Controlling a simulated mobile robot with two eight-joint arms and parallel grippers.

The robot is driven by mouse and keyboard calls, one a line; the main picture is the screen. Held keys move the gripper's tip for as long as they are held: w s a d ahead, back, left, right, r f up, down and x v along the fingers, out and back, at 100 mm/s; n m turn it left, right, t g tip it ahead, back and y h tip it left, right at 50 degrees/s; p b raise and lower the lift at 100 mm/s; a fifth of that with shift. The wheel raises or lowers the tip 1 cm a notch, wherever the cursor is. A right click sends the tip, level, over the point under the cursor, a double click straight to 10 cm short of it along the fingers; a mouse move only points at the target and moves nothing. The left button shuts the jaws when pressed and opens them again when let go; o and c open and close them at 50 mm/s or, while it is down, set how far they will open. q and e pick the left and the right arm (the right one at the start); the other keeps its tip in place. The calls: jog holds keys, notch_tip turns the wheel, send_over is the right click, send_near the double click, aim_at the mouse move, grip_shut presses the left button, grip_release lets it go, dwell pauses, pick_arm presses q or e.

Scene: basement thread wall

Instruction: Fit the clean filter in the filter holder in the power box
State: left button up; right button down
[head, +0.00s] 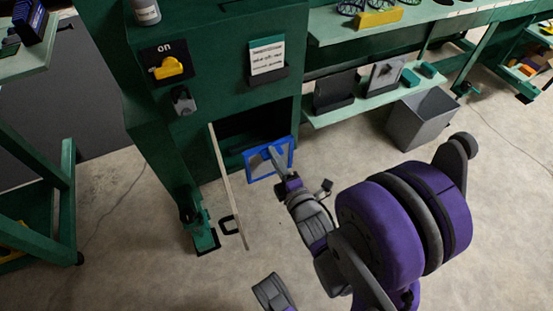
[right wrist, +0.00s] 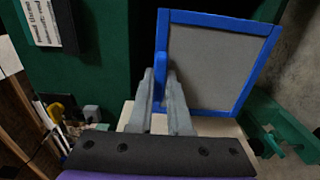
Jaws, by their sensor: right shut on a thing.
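The clean filter (head: 284,148) is a grey panel in a blue square frame; it also shows in the right wrist view (right wrist: 209,66). My right gripper (head: 276,158) is shut on a blue tab at one side of its frame, as the right wrist view shows (right wrist: 162,84). The filter is held tilted just in front of the dark opening of the green power box (head: 215,50). The box's door (head: 228,185) stands open, seen nearly edge-on. The filter holder inside is hidden in shadow. My left gripper cannot be made out.
A yellow switch (head: 170,67) marked "on" and a label card (head: 267,56) are on the box front. To the right, a shelf (head: 365,102) carries upright panels in dark stands. A grey bin (head: 422,118) stands on the floor. A green bench frame stands at the left.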

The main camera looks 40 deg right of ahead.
jog(key=f+x, duration=0.3)
jog(key=x, duration=1.2)
jog(key=shift+w, duration=0.3)
jog(key=shift+d, duration=0.1)
dwell(1.1)
jog(key=shift+f, duration=0.25)
jog(key=c, duration=0.8)
grip_release()
jog(key=v, duration=1.1)
jog(key=shift+r, duration=0.1)
